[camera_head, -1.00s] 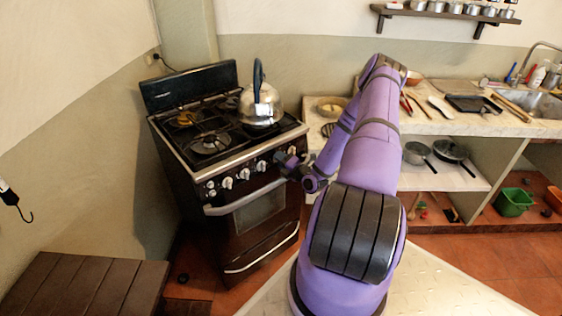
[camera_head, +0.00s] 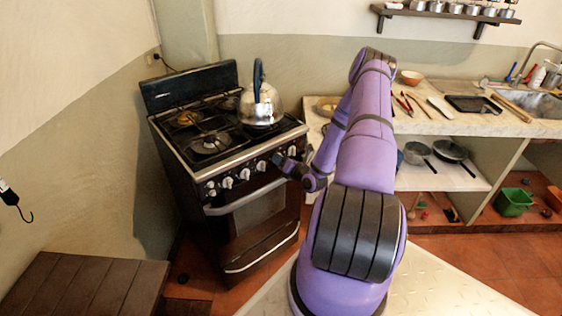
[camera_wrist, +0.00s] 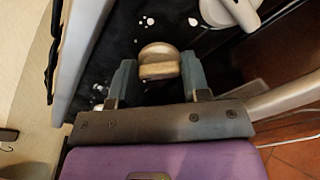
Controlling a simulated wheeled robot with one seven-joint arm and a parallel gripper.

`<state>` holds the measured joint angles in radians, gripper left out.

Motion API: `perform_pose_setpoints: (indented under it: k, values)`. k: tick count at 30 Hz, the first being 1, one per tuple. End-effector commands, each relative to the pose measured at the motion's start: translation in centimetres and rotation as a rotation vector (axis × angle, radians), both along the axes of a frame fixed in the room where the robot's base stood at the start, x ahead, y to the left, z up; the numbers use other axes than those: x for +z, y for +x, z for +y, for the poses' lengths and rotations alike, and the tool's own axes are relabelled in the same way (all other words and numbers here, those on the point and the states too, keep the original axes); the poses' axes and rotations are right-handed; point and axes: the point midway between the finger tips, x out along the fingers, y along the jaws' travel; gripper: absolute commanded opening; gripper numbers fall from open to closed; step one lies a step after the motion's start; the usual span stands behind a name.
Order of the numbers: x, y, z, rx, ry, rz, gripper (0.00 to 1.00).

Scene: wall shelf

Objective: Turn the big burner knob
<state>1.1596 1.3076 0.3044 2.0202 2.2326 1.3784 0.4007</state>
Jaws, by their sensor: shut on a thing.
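The black stove (camera_head: 222,150) stands left of my arm, with a row of pale knobs along its front panel. My gripper (camera_head: 279,159) is at the right part of this row. In the wrist view my gripper (camera_wrist: 159,75) is shut on a beige, rounded burner knob (camera_wrist: 158,53), with one dark finger on each side of it. Another whitish knob (camera_wrist: 232,12) shows at the upper right of the wrist view, apart from the fingers. In the head view the held knob is mostly hidden by my gripper.
The oven handle (camera_head: 245,197) runs below the knobs. A counter (camera_head: 440,122) with utensils and a sink lies to the right. A dark wooden bench (camera_head: 85,287) is at the lower left.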

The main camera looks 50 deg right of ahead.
Motion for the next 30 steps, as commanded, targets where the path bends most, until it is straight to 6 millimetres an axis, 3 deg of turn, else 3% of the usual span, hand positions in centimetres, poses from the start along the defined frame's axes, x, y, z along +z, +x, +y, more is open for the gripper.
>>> perform_pose_setpoints:
  k: [15,30]
  values:
    - [0.00,-0.02,-0.01,0.000,-0.420,0.065,0.19]
    - [-0.01,-0.06,-0.08,-0.002,-0.566,0.087,0.19]
